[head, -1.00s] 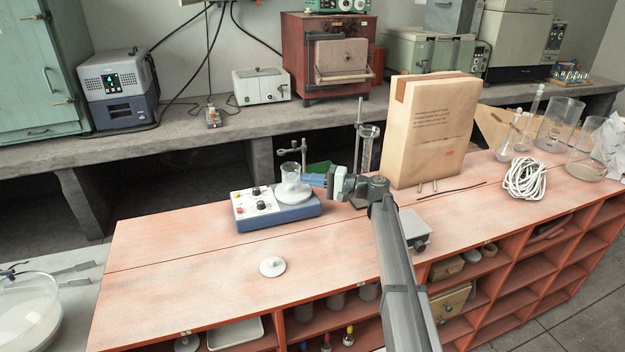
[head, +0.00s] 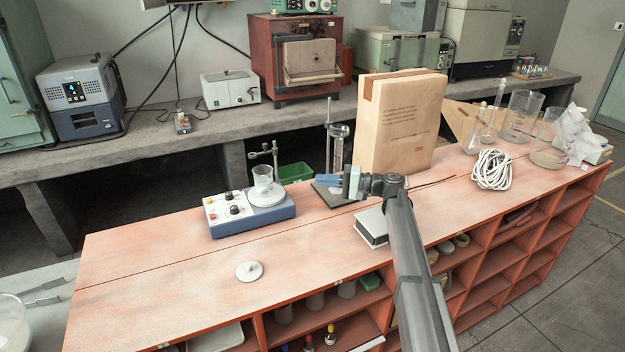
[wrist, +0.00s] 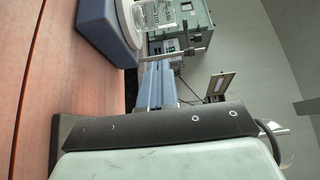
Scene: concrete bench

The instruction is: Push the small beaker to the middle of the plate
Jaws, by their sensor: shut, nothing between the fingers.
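The small clear beaker (head: 262,177) stands upright on the round white plate (head: 280,199) of a blue stirrer (head: 240,226). It looks slightly left of and behind the plate's middle. My gripper (head: 318,181) is to the right of the beaker, with a clear gap between them. Its blue fingers are shut and empty, pointing left toward the beaker. In the wrist view, the fingers (wrist: 157,88) point up the picture toward the beaker (wrist: 158,14). The plate (wrist: 128,20) is partly cut off at the top edge there.
A stand (head: 329,150) with a glass cylinder is behind my gripper, and a tall brown package (head: 402,125) is to the right. A small grey box (head: 371,227) lies in front. A white disc (head: 250,271) lies on the bench, whose front left is mostly clear.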

